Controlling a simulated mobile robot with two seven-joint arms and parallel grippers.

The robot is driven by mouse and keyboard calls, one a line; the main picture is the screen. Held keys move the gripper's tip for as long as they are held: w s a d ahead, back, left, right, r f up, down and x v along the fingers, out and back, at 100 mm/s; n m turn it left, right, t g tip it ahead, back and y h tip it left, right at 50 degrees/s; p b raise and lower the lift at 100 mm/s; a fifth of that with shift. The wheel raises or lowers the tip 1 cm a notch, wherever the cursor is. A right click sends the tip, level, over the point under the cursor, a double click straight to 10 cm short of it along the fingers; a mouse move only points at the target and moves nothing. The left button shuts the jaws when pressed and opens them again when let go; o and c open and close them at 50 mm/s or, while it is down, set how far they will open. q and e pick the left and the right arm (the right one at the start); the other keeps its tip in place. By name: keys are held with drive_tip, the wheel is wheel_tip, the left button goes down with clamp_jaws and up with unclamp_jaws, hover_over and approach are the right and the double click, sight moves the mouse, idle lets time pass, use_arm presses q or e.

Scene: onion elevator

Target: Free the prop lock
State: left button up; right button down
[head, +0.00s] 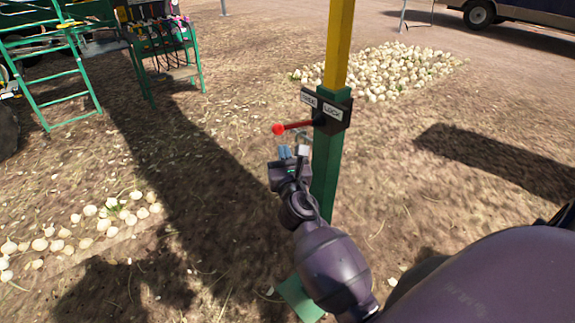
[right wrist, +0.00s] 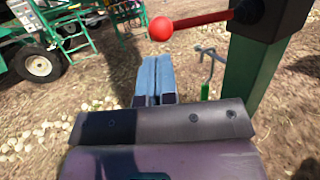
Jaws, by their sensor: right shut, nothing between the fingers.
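The prop is a post with a green lower part (head: 326,175) and a yellow upper part (head: 339,45). A dark lock box (head: 333,117) sits where they meet, with a white plate reading LOCK on its right face and another, hard to read, on its left. A red lever (head: 297,125) with a ball knob (head: 278,129) sticks out to the left; the knob also shows in the right wrist view (right wrist: 160,28). My right gripper (head: 292,151) is below the lever, apart from it. Its blue fingers (right wrist: 154,62) are shut and empty. My left gripper is out of view.
A thin metal hook with a green grip (right wrist: 206,88) is beside the post, right of my fingers. Onions lie at the left (head: 85,228) and behind the post (head: 385,70).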

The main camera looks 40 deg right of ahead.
sight(276, 134)
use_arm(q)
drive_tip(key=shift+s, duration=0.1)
use_arm(e)
drive_tip(key=shift+x, duration=2.5)
drive_tip(key=w+m+g+h+b, duration=0.1)
drive_tip(key=w+m+h+b, duration=0.1)
drive_tip(key=h, duration=0.1)
drive_tip(key=shift+w+r+g, duration=0.1)
drive_tip(key=shift+w+g, duration=0.1)
drive_tip(key=shift+g, duration=0.1)
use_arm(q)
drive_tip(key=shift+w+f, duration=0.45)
